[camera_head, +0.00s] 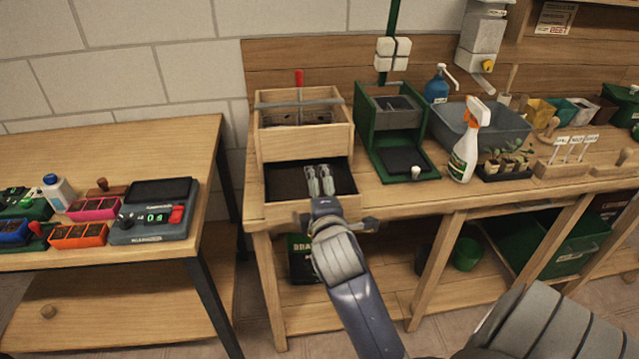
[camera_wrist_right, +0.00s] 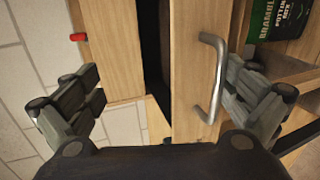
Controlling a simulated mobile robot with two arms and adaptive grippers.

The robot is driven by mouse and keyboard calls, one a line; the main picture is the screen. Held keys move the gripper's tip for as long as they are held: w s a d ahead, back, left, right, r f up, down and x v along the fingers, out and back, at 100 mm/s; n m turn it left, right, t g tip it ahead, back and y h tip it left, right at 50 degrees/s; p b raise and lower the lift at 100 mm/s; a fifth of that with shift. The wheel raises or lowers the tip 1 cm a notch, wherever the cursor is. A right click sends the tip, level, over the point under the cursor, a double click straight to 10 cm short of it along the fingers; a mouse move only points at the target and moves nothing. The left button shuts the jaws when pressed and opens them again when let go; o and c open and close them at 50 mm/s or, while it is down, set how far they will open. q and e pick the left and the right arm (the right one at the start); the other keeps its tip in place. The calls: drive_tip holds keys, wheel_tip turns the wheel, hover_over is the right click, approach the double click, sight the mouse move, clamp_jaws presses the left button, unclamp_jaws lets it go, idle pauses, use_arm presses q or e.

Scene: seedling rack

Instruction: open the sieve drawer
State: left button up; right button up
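The wooden sieve box (camera_head: 303,138) stands at the left end of the potting bench, with a red-tipped rod at its back. Its lower drawer (camera_head: 290,212) stands partly out, showing a dark inside. In the right wrist view, the drawer front (camera_wrist_right: 188,60) carries a metal bar handle (camera_wrist_right: 216,75). A dark gap shows between the drawer front and the box. My right gripper (camera_head: 321,180) is over the drawer's front. In the wrist view (camera_wrist_right: 165,95) its fingers are wide apart, either side of the handle, gripping nothing. My left gripper is out of view.
A green-framed box (camera_head: 371,120) stands close on the right, then a spray bottle (camera_head: 468,140) and a grey tub (camera_head: 505,125). A side table (camera_head: 95,150) with a scale (camera_head: 152,215) is at left. A dark bag (camera_head: 300,262) sits on the shelf below.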

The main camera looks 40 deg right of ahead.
drive_tip(key=shift+t+h, duration=0.3)
drive_tip(key=shift+t, duration=0.3)
wheel_tip(320, 180, up, 5)
drive_tip(key=shift+s+d+r, duration=0.1)
drive_tip(key=shift+s+d, duration=0.05)
drive_tip(key=f, duration=0.3)
drive_tip(key=shift+s+a+f+g, duration=0.2)
drive_tip(key=shift+a+g, duration=0.1)
drive_tip(key=shift+g, duration=0.1)
drive_tip(key=shift+c, duration=1.2)
drive_tip(key=shift+s+a, duration=0.15)
drive_tip(key=shift+s, duration=0.1)
drive_tip(key=shift+c, duration=0.6)
drive_tip(key=shift+s+a+p, duration=0.25)
drive_tip(key=shift+s+p, duration=0.25)
drive_tip(key=shift+p, duration=0.15)
drive_tip(key=shift+c, duration=1.3)
drive_tip(key=v, duration=0.3)
drive_tip(key=shift+s+a, duration=0.2)
drive_tip(key=c, duration=0.6)
drive_tip(key=p+v, duration=0.1)
drive_tip(key=v, duration=0.1)
drive_tip(key=p+v, duration=0.2)
drive_tip(key=v, duration=0.1)
drive_tip(key=f+p+v, duration=0.1)
drive_tip(key=v, duration=0.1)
drive_tip(key=shift+s+a+p, duration=0.1)
drive_tip(key=shift+s+p, duration=0.2)
drive_tip(key=shift+s, duration=0.1)
